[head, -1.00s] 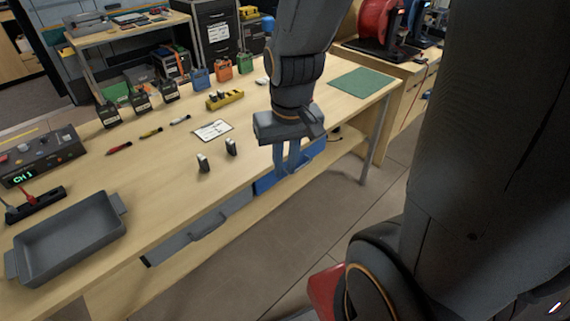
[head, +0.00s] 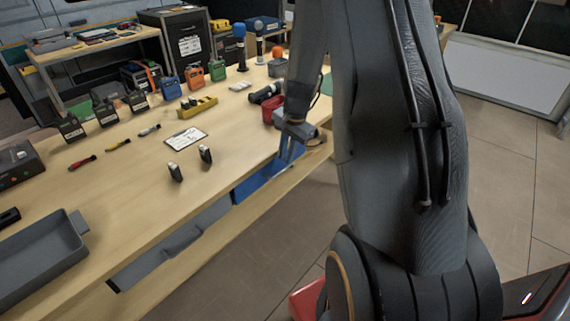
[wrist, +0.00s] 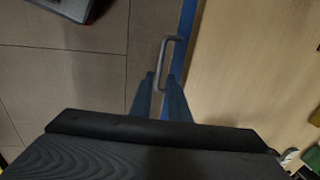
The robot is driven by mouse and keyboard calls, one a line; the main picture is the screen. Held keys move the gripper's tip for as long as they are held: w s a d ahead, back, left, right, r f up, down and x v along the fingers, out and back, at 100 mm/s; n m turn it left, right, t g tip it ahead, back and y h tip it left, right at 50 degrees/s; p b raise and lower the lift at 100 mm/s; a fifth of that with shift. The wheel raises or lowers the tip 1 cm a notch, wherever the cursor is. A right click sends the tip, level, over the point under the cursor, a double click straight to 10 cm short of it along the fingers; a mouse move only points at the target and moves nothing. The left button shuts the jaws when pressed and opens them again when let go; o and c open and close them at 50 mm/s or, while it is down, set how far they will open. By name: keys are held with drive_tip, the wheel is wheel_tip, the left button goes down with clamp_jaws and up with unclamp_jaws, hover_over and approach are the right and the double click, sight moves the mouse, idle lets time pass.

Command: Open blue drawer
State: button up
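The blue drawer (head: 258,181) is under the front edge of the wooden bench, its front about in line with the grey drawer beside it, and looks closed. Its grey bar handle (wrist: 164,50) stands out from the blue front (wrist: 187,22) in the wrist view. My gripper (head: 289,153) is at the right part of the blue drawer and hides some of it. In the wrist view my gripper's fingers (wrist: 160,78) are apart, with the near part of the handle bar between them. I cannot tell whether they touch it.
A grey drawer (head: 170,245) is left of the blue one. The bench top (head: 130,190) holds a grey tray (head: 40,258), a clipboard (head: 187,138), two small dark objects and several boxes. Open tiled floor (head: 270,245) lies in front.

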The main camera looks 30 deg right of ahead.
sight(284, 170)
drive_tip(key=shift+w+a+f, duration=0.1)
drive_tip(key=shift+w+f, duration=0.1)
drive_tip(key=shift+f, duration=0.95)
drive_tip(key=shift+w+a+f, duration=0.1)
drive_tip(key=shift+w+f, duration=0.1)
drive_tip(key=shift+f, duration=0.9)
clamp_jaws()
drive_tip(key=shift+r, duration=0.1)
